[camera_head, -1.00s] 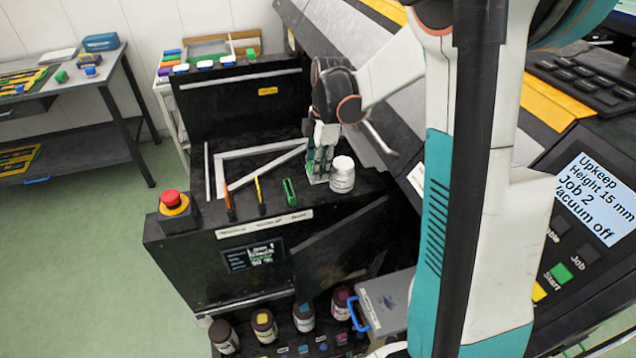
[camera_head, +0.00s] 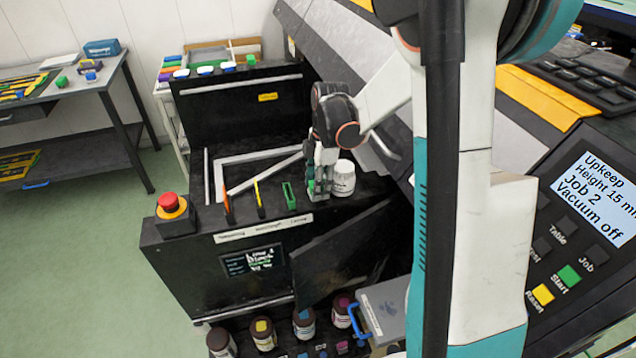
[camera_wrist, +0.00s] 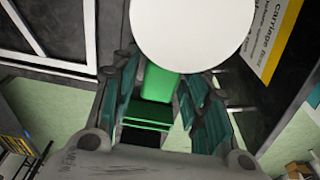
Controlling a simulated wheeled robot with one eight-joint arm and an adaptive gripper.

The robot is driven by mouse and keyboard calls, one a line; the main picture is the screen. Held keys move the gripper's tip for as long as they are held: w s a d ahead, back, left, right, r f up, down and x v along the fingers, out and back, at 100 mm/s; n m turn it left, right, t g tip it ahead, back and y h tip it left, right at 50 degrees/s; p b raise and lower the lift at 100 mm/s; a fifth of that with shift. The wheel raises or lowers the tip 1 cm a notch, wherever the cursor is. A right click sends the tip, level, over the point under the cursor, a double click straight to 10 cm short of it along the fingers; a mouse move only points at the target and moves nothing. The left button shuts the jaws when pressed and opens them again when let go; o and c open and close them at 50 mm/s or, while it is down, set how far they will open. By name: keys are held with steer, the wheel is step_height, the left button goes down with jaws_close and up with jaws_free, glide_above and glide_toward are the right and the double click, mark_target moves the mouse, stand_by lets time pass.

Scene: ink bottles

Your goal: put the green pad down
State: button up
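The green pad (camera_wrist: 158,84) shows as a bright green block between the fingers in the wrist view. My gripper (camera_wrist: 158,108) has its teal-lined fingers on both sides of it and appears shut on it. In the head view my gripper (camera_head: 318,188) points down at the black ledge, just left of a white-lidded jar (camera_head: 343,180); only a sliver of green shows there. The fingers hide most of the pad, and I cannot tell whether it touches the ledge. The jar's white lid (camera_wrist: 192,30) fills the top middle of the wrist view.
A green slotted piece (camera_head: 289,196), a yellow tool (camera_head: 258,194) and an orange tool (camera_head: 228,204) stand along the ledge to the left. A red stop button (camera_head: 169,203) is at the ledge's left end. Several ink bottles (camera_head: 304,322) stand below. An open recess lies behind.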

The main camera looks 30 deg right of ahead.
stand_by(0.3)
step_height(320, 180, up, 12)
steer(key=d+p, duration=0.1)
steer(key=p, duration=0.3)
steer(key=shift+d, duration=0.2)
steer(key=shift+s+r, duration=0.1)
